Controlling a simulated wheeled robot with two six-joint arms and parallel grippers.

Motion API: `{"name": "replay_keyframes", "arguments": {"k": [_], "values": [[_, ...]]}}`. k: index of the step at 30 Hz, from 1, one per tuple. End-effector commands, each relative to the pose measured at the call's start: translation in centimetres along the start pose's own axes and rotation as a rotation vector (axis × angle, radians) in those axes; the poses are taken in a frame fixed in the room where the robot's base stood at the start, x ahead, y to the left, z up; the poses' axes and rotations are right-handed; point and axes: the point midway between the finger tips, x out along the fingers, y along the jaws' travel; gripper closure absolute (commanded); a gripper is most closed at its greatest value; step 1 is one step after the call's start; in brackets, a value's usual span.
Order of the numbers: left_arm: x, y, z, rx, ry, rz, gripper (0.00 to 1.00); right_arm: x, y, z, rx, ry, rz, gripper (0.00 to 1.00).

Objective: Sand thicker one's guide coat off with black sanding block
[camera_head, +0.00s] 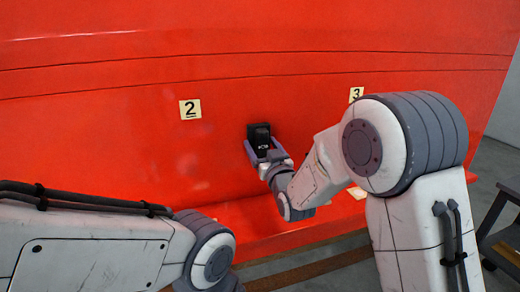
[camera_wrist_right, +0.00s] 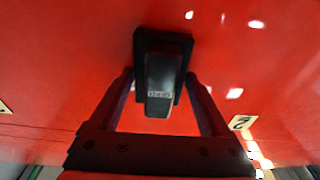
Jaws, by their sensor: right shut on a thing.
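My right gripper (camera_head: 260,150) is shut on the black sanding block (camera_head: 258,133). The block is in front of the red nosecone panel (camera_head: 110,120), between label 2 (camera_head: 190,109) and label 3 (camera_head: 356,94). In the right wrist view the block (camera_wrist_right: 163,82) sits between the two fingers, its wide flat pad facing the red surface. I cannot tell for sure whether the pad touches it. No distinct guide coat patch shows; the red around the block looks glossy with faint pale spots. My left arm crosses the lower left, and its gripper is out of frame.
A red ledge (camera_head: 235,212) runs along the panel's foot. A small pale thing (camera_head: 357,192) lies there, partly hidden by my right arm. A dark stand (camera_head: 500,225) is at the right edge on grey floor.

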Motion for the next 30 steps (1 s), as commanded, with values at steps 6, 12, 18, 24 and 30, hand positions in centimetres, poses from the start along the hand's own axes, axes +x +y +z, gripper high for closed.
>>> {"name": "replay_keyframes", "arguments": {"k": [6, 12, 18, 24, 30], "values": [[0.9, -0.1, 0.1, 0.000, 0.000, 0.000, 0.50, 0.3, 2.4, 0.0, 0.001, 0.006, 0.011, 0.71], [1.1, -0.1, 0.1, 0.000, 0.000, 0.000, 0.50, 0.3, 3.1, -0.1, 0.001, 0.005, 0.011, 0.71], [1.7, -0.1, 0.1, 0.000, 0.000, 0.000, 0.50, 0.3, 4.6, -0.1, 0.002, 0.007, 0.013, 0.71], [2.2, -0.2, 0.1, 0.000, 0.000, 0.000, 0.50, 0.1, 6.2, -0.1, 0.001, 0.006, 0.013, 0.71], [2.4, -0.2, 0.1, 0.000, 0.000, 0.000, 0.50, 0.1, 6.8, -0.1, 0.001, 0.005, 0.010, 0.71]]}}
